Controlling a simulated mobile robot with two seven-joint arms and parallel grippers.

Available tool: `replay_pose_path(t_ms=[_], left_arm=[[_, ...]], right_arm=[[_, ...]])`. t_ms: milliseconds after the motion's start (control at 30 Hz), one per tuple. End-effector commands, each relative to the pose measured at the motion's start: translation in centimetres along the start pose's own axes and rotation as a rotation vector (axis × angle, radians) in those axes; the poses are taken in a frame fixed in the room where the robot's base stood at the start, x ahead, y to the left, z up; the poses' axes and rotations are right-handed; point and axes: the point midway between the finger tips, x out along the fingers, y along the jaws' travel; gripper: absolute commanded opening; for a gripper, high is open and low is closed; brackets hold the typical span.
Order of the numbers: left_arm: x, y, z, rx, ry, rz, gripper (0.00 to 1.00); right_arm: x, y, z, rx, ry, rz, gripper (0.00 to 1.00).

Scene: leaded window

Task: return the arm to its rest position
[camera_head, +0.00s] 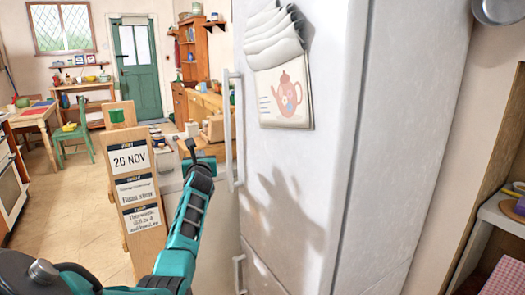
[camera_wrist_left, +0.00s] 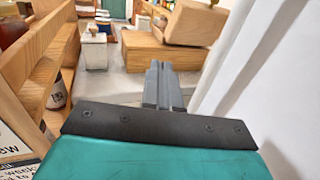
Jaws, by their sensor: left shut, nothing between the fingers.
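My left arm comes in from the lower left in the head view and reaches up and forward, between a wooden sign stand and the fridge. Its gripper (camera_head: 191,150) is small there, in front of a counter. In the left wrist view the fingers of my left gripper (camera_wrist_left: 163,85) are together, with nothing between them. They point towards a grey worktop (camera_wrist_left: 125,85) with a wooden box (camera_wrist_left: 160,52) on it. My right gripper is in neither view.
The wooden sign stand (camera_head: 136,185) with date cards is close to the left of my arm. The white fridge (camera_head: 290,165) stands close on the right, with a teapot-print cloth (camera_head: 283,95) hanging on it. Tiled floor (camera_head: 70,215) is open further left. A green door (camera_head: 138,68) is at the back.

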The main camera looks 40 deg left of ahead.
Motion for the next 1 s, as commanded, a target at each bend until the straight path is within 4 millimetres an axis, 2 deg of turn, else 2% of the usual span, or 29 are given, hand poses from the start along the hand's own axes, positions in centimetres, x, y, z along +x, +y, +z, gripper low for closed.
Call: replay_pose_path(t_ms=[167,267,367,467,567,767,900,967,1000], left_arm=[[0.0,0.0,0.0,0.005,-0.001,-0.001,0.0],[-0.5,-0.5,-0.3,0.079,-0.015,-0.011,0.0],[-2.0,-1.9,-1.1,0.276,-0.062,-0.044,0.0],[-4.6,-4.6,-2.5,0.58,-0.143,-0.108,0.0],[-8.2,-7.9,-4.7,0.91,-0.246,-0.195,0.0],[-17.4,-14.1,-10.8,1.508,-0.494,-0.397,0.0],[-25.2,-17.0,-15.9,1.875,-0.706,-0.546,0.0],[-28.8,-17.8,-18.1,2.017,-0.809,-0.608,0.0],[-31.2,-18.1,-19.5,2.107,-0.879,-0.648,0.0]], right_arm=[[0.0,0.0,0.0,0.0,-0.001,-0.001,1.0],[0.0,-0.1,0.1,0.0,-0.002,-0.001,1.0],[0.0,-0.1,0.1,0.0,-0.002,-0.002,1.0],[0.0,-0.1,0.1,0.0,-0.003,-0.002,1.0],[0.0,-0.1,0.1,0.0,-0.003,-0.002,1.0],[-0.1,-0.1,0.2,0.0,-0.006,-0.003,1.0],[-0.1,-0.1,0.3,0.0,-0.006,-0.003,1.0],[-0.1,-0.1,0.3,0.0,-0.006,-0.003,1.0],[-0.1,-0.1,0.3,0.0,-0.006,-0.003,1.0]])
